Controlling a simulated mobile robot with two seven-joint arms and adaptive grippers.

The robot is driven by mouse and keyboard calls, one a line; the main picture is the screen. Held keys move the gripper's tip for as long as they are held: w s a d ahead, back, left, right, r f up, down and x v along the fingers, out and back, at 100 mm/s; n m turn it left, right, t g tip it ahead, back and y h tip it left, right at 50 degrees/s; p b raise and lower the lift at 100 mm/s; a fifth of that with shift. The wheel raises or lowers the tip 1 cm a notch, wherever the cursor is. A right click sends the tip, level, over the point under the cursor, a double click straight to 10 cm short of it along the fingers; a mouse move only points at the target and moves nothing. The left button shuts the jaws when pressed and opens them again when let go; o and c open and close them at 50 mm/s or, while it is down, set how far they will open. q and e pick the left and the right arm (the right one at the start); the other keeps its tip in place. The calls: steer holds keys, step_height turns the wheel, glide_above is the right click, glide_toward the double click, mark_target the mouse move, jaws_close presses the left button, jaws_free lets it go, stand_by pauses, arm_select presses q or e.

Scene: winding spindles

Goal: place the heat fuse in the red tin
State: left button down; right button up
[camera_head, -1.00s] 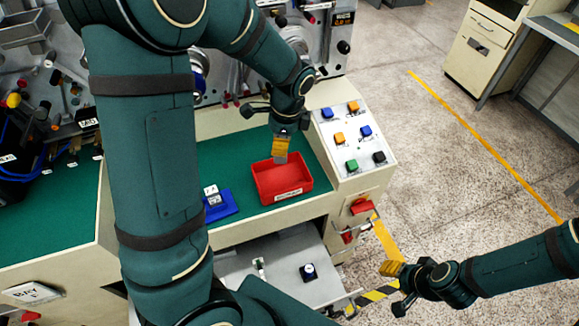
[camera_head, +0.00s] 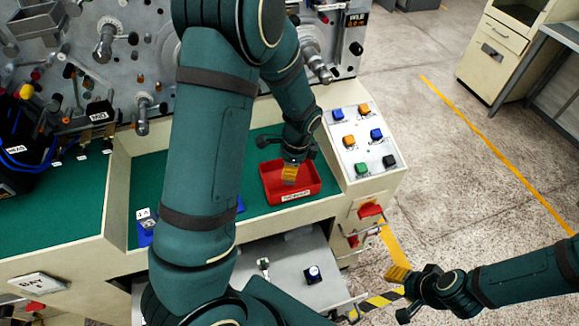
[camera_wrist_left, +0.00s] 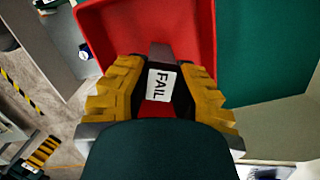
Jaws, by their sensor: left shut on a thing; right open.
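The red tin (camera_head: 315,188) stands on the green worktop, with a white label on its front wall. My left gripper (camera_head: 289,176) points down over the tin, its yellow fingertips at or just inside the opening. In the left wrist view, the yellow fingers (camera_wrist_left: 163,88) are shut on a small dark grey piece (camera_wrist_left: 162,54), apparently the heat fuse, mostly hidden by the fingers. The tin (camera_wrist_left: 100,30) lies beyond it, and a label reading FAIL shows between the fingers. My right gripper (camera_head: 399,279) is open and empty, away at the lower right.
A button panel (camera_head: 362,142) adjoins the tin on the right. A blue holder (camera_head: 146,232) with a white-labelled piece sits left on the worktop; another blue piece (camera_head: 240,205) is mostly hidden by my left arm. A grey drawer (camera_head: 290,265) stands open below.

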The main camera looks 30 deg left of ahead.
arm_select(q)
steer(key=shift+f, duration=0.15)
steer(key=c, duration=0.9)
jaws_free()
steer(key=shift+c, duration=0.2)
steer(key=shift+r, duration=0.25)
step_height(320, 180, up, 12)
steer(key=d+p, duration=0.1)
steer(key=shift+w+d, duration=0.3)
steer(key=shift+w, duration=0.1)
steer(key=shift+f, duration=0.15)
